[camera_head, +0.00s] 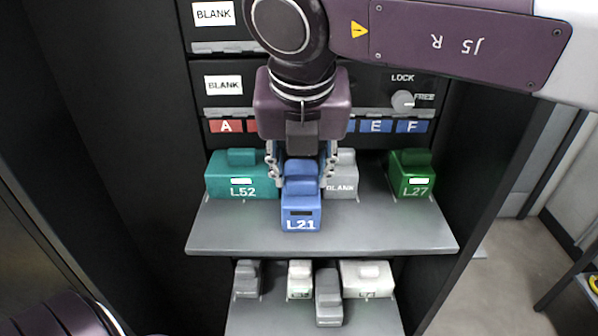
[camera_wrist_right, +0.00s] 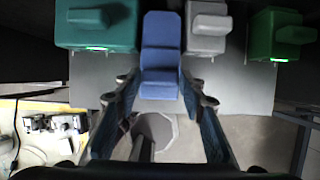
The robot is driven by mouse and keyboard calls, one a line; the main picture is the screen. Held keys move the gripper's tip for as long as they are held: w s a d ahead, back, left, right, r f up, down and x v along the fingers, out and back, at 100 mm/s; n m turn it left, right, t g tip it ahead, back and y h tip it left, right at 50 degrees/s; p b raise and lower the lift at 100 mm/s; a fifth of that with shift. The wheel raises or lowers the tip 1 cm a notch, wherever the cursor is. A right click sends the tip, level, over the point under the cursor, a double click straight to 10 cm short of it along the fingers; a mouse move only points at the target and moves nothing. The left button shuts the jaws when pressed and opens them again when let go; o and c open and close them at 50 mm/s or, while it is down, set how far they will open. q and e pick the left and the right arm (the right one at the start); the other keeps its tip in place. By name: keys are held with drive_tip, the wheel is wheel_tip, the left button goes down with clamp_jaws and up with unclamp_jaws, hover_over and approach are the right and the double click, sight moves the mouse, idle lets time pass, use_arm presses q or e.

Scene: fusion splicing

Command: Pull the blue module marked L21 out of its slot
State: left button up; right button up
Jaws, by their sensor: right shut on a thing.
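The blue module marked L21 (camera_head: 301,212) is on the grey shelf (camera_head: 320,240), standing farther forward than the modules beside it. My right gripper (camera_head: 301,178) reaches down over it, with one finger on each side, and is shut on it. In the right wrist view the blue module (camera_wrist_right: 160,55) sits between the fingers of my right gripper (camera_wrist_right: 160,84). The slot behind the module is hidden by the gripper and wrist. My left gripper is not in view.
A teal module L52 (camera_head: 225,180) is left of the blue one. A grey BLANK module (camera_head: 342,188) is close on its right, then a green module L27 (camera_head: 412,180). A lower shelf (camera_head: 260,318) holds several grey and white modules. Dark cabinet walls stand on both sides.

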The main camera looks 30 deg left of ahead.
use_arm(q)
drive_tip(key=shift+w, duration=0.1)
use_arm(e)
drive_tip(key=shift+w, duration=0.15)
drive_tip(key=o, duration=1.4)
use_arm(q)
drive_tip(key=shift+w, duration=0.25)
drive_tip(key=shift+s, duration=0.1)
use_arm(e)
drive_tip(key=shift+r, duration=0.3)
drive_tip(key=v, duration=1.1)
drive_tip(key=shift+s+d+r, duration=0.1)
drive_tip(key=shift+s+r, duration=0.1)
